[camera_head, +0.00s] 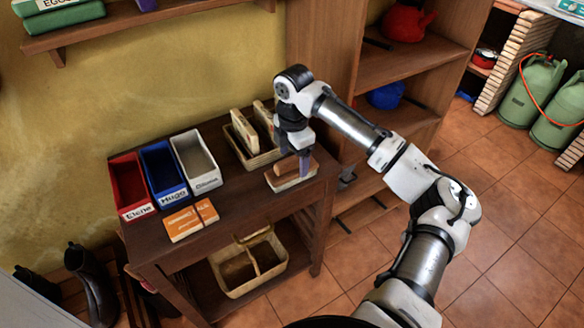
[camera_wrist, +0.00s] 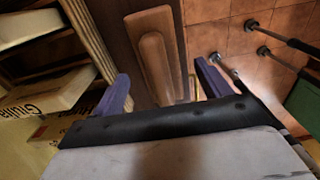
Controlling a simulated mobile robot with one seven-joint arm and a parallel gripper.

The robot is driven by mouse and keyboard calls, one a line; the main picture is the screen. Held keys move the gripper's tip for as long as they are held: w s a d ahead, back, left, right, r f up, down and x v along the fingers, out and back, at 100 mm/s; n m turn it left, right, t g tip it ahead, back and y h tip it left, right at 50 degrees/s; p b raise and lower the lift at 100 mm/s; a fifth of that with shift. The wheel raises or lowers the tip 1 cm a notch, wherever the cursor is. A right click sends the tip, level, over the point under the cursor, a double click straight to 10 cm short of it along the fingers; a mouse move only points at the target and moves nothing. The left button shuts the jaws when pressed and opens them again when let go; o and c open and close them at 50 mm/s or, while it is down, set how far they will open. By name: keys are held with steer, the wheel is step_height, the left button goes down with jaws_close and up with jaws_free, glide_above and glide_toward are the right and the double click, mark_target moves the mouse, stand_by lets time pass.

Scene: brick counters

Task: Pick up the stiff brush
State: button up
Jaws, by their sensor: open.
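The stiff brush (camera_head: 291,182) lies at the right end of the wooden table, with a brown wooden back over a pale lower part. In the wrist view the brush (camera_wrist: 153,58) is a long wooden block with a raised grip, extending away from my gripper. My gripper (camera_head: 304,160) points down over the brush in the head view and partly covers it. In the wrist view my gripper (camera_wrist: 164,84) is open, its purple fingers apart on either side of the brush's line. Nothing is held. Whether the fingers touch the brush cannot be told.
A tan basket (camera_head: 229,143) with upright beige items stands just behind the brush. Red (camera_head: 130,184), blue (camera_head: 163,172) and white (camera_head: 197,160) bins line the table's left. An orange-and-white box (camera_head: 184,223) lies in front. A wooden shelf unit (camera_head: 400,62) stands behind right.

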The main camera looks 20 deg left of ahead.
mark_target(292, 159)
steer(key=shift+s+a+f+p, duration=0.15)
steer(key=shift+f+p, duration=0.25)
steer(key=shift+f, duration=1.45)
steer(key=c, duration=1.1)
steer(key=shift+r, duration=0.1)
step_height(292, 159, up, 20)
steer(key=b, duration=0.2)
steer(key=shift+b, duration=0.3)
